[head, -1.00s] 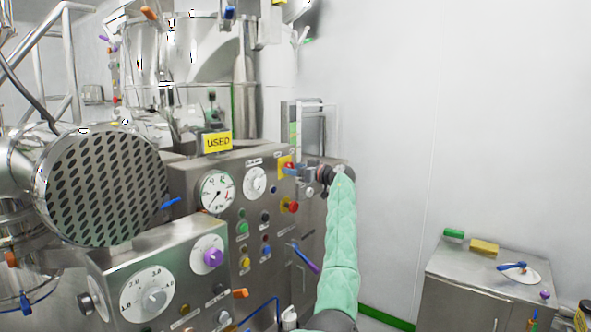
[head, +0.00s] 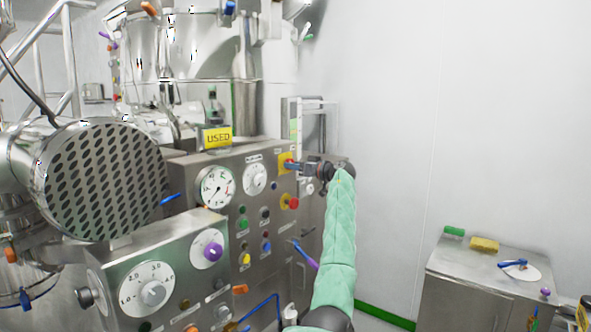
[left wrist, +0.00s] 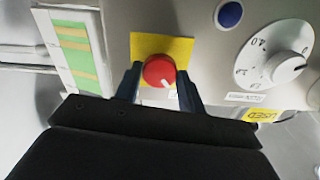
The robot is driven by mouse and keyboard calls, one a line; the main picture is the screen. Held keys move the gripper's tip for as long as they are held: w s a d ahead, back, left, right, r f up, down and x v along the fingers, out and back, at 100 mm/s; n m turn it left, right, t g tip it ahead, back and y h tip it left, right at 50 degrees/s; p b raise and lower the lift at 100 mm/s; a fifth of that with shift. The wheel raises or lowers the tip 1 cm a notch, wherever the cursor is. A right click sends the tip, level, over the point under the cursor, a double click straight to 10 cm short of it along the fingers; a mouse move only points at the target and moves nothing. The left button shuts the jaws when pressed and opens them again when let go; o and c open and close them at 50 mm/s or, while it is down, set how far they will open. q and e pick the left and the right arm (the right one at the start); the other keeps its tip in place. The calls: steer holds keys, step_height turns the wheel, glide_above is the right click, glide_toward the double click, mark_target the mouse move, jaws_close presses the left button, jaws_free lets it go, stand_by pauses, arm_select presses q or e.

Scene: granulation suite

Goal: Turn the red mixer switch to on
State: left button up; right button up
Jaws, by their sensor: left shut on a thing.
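The red mixer switch (left wrist: 159,71) is a round red knob with a white pointer mark on a yellow plate (left wrist: 146,44). In the left wrist view its pointer line is towards the lower right. My left gripper (left wrist: 160,80) has one finger on each side of the knob and is shut on it. In the head view my left gripper (head: 294,166) is at the yellow plate (head: 284,157) on the upper right of the steel panel, and it mostly hides the knob. My right gripper does not show.
A red button (head: 290,202) sits just below the switch. A white dial (head: 255,179) and a pressure gauge (head: 215,188) are to its left. A yellow USED sign (head: 217,138) stands on top of the panel. A steel cabinet (head: 470,275) is at the right.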

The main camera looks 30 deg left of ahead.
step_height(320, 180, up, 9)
steer(key=b, duration=0.2)
arm_select(q)
steer(key=m+p, duration=0.2)
steer(key=m, duration=1.4)
steer(key=shift+r+m, duration=0.1)
steer(key=shift+m, duration=0.3)
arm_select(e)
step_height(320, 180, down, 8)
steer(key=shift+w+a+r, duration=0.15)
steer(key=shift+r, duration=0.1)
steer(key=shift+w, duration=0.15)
arm_select(q)
steer(key=o, duration=1)
steer(key=shift+d, duration=0.1)
steer(key=shift+c, duration=0.2)
